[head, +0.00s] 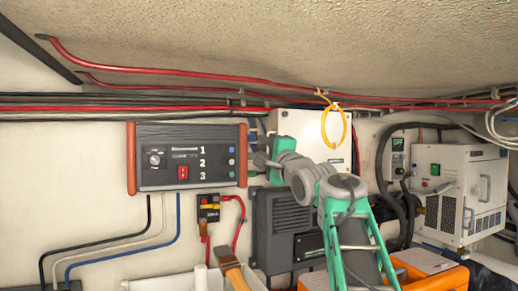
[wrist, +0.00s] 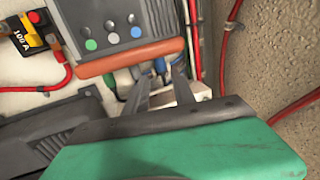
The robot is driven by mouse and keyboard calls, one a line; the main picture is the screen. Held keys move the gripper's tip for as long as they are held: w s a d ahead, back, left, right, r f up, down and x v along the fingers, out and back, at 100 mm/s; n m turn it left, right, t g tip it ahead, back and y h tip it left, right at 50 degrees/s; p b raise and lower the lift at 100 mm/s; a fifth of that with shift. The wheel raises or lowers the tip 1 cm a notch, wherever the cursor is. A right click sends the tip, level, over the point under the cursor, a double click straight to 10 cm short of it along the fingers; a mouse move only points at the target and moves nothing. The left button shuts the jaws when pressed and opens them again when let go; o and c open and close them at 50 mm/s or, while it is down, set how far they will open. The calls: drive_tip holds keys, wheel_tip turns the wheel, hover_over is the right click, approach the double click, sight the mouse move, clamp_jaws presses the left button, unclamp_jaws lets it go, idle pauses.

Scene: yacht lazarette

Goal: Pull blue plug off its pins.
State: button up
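The blue plug (wrist: 160,66) shows in the wrist view beside the orange-brown end cheek of the grey panel box (head: 185,180), at the end of a row of plugs. My gripper (wrist: 162,76) is open, its two grey fingers pointing toward the panel's edge. The blue plug appears between or just beyond the fingertips; I cannot tell whether they touch it. In the head view my gripper (head: 262,161) is at the right side of the panel box and hides most of the plugs.
A green plug (wrist: 122,78) and a whitish plug sit close to the blue one. Red cables (wrist: 232,20) run nearby. A white box (head: 310,128) is behind my arm, with a yellow cable loop (head: 334,128) in front. A dark grey unit (head: 280,225) is below.

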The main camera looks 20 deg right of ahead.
sight(251, 140)
drive_tip(key=p+x, duration=0.6)
drive_tip(key=x, duration=0.4)
drive_tip(key=shift+w+a+r+p, duration=0.1)
drive_tip(key=shift+w+a+p, duration=0.1)
drive_tip(key=shift+p, duration=0.1)
clamp_jaws()
drive_tip(key=shift+d, duration=0.1)
idle(0.9)
drive_tip(key=shift+d, duration=1.05)
unclamp_jaws()
drive_tip(key=shift+d, duration=0.1)
